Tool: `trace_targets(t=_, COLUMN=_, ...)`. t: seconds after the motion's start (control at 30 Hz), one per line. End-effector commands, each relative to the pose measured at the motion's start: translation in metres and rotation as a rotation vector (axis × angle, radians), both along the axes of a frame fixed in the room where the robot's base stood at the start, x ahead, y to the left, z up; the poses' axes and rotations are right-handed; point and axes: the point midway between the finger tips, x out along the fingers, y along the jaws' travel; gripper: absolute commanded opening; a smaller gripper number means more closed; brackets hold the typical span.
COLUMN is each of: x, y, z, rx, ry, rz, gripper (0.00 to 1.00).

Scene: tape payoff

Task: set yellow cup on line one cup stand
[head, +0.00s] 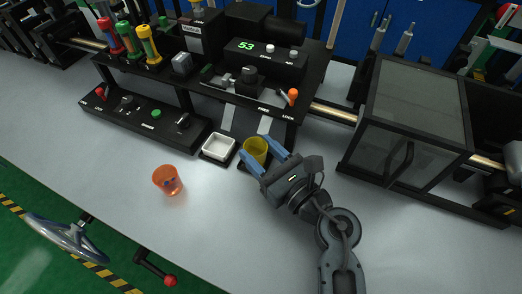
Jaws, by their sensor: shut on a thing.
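The yellow cup (256,148) is upright between the blue fingers of my gripper (259,151), which is shut on it. The cup is at the front of the black machine, just right of a small white square tray (218,147). A dark flat base shows in part by the cup's lower left; I cannot tell whether the cup rests on it or hangs just above. The cup stand is not clearly visible, as the cup and fingers cover that spot.
An orange cup (168,180) stands on the grey bench to the left. A black control panel (140,117) with knobs and a green button lies behind it. A clear-windowed black box (412,110) stands right of my arm. The front bench is mostly clear.

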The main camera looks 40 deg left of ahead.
Motion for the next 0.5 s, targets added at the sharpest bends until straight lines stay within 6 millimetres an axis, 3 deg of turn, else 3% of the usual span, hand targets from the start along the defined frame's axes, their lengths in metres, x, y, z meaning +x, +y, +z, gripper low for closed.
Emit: trace_targets(t=0.5, x=0.0000, y=0.0000, z=-0.0034, rx=0.000, ry=0.000, rz=0.000, gripper=0.23)
